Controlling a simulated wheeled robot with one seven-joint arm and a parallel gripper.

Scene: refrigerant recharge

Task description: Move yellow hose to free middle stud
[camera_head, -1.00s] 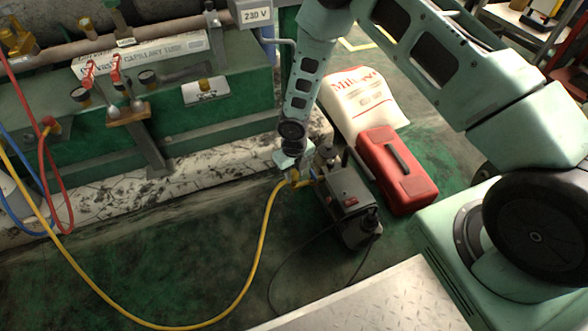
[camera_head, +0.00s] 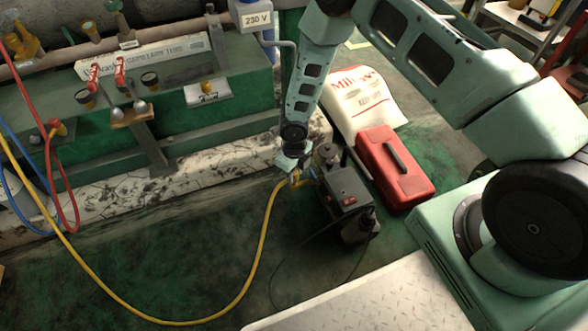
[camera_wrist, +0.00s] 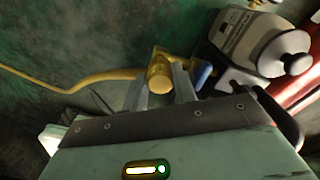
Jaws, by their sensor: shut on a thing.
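The yellow hose (camera_head: 262,250) runs from the left edge in a long loop over the green floor, up to my gripper (camera_head: 292,174). In the wrist view the hose (camera_wrist: 85,80) comes in from the left to a yellow end fitting (camera_wrist: 158,74). My gripper (camera_wrist: 160,85) is shut on this fitting, with one finger at each side. The fitting is beside the dark vacuum pump (camera_head: 346,196); whether it still touches the pump's port I cannot tell.
A red case (camera_head: 394,170) and a white sack (camera_head: 360,98) are right of the pump. A red hose (camera_head: 48,165) and a blue hose (camera_head: 20,215) hang at the left. A metal plate (camera_head: 380,305) is in front. The floor left of the pump is clear except for the hose.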

